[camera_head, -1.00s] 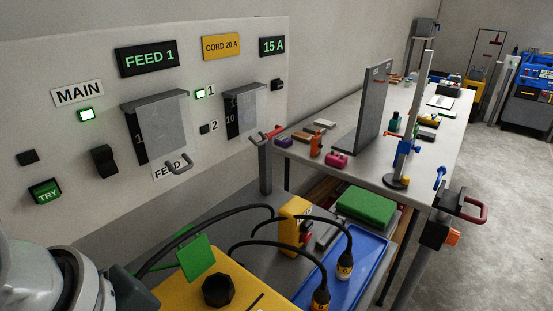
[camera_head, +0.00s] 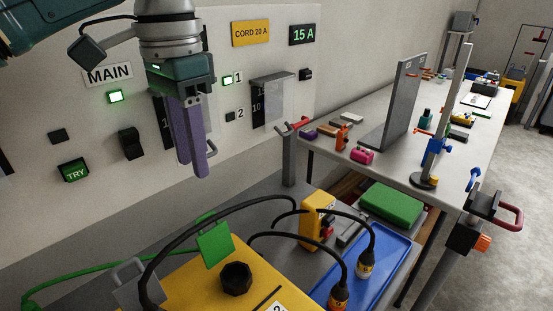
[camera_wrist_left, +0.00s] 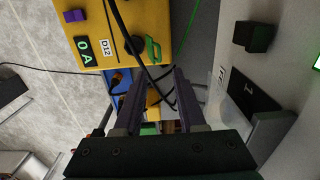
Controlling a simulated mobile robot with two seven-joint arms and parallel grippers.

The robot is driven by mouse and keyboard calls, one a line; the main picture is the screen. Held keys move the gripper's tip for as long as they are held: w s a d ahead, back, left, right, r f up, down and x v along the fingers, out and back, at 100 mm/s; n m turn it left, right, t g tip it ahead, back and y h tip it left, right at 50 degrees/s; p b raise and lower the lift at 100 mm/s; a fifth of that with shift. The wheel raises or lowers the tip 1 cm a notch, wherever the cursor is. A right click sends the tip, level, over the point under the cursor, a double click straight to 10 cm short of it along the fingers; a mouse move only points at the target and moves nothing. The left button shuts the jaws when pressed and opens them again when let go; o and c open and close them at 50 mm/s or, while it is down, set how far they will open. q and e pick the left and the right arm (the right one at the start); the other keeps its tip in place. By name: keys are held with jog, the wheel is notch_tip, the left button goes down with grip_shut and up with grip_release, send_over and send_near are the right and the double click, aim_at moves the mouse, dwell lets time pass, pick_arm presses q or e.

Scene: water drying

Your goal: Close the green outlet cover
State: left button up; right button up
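The green outlet cover (camera_head: 215,240) is a flat square flap. It stands raised at the back edge of the yellow box (camera_head: 190,272), beside a dark round outlet (camera_head: 236,279). In the left wrist view the cover (camera_wrist_left: 153,50) shows as a small green piece near the yellow box (camera_wrist_left: 95,22). My left gripper (camera_head: 192,168) points down in front of the wall panel, above and apart from the cover. Its two purple fingers are spread with nothing between them; they also show in the left wrist view (camera_wrist_left: 155,75). My right gripper is not visible.
Black cables (camera_head: 262,205) arch around the cover and box. The wall panel (camera_head: 75,215) with switches is close behind the gripper. A grey workbench (camera_head: 375,165) stands further right.

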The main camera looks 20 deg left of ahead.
aim_at(204, 216)
pick_arm(q)
notch_tip(204, 216, down, 9)
jog(key=shift+f, duration=0.1)
dwell(0.3)
grip_shut()
jog(key=shift+d, duration=0.1)
dwell(1.2)
